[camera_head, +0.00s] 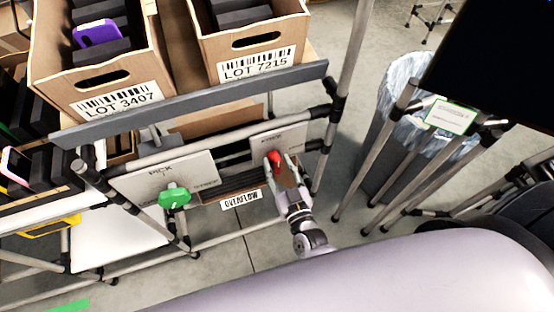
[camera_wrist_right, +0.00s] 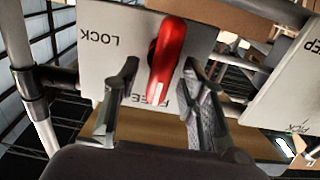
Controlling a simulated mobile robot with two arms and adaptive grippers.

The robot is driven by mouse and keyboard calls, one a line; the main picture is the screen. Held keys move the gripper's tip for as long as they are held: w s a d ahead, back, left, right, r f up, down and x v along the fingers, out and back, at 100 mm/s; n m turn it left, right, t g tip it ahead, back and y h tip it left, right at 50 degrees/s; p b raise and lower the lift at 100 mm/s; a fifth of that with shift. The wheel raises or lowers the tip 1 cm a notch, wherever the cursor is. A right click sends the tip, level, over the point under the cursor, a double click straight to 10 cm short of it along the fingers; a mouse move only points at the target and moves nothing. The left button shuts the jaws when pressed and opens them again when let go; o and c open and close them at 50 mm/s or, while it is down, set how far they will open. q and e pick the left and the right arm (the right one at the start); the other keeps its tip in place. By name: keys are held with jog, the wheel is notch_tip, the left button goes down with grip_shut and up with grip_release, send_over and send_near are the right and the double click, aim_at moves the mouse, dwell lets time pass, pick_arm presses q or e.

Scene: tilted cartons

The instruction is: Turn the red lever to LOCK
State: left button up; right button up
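The red lever (camera_head: 274,157) is mounted on a white plate (camera_head: 289,136) on the front of the rack. In the right wrist view the same lever (camera_wrist_right: 166,55) stands out between my fingers. Its white-marked end points down the picture to a partly hidden label that seems to read FREE. The LOCK label is upside down at the left of the plate (camera_wrist_right: 99,62). My right gripper (camera_head: 283,168) is at the lever. In the wrist view the gripper (camera_wrist_right: 160,76) is open, one finger on each side of the lever, with visible gaps. My left gripper is not in view.
A green lever (camera_head: 175,196) sits on another plate (camera_head: 150,183) to the left. Cartons LOT 3407 (camera_head: 115,100) and LOT 7215 (camera_head: 255,62) rest tilted above, behind a grey rail (camera_head: 200,101). A lined bin (camera_head: 385,130) stands right. Rack tubes surround the plate.

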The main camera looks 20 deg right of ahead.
jog(key=shift+w, duration=0.65)
jog(key=shift+c, duration=0.5)
grip_shut()
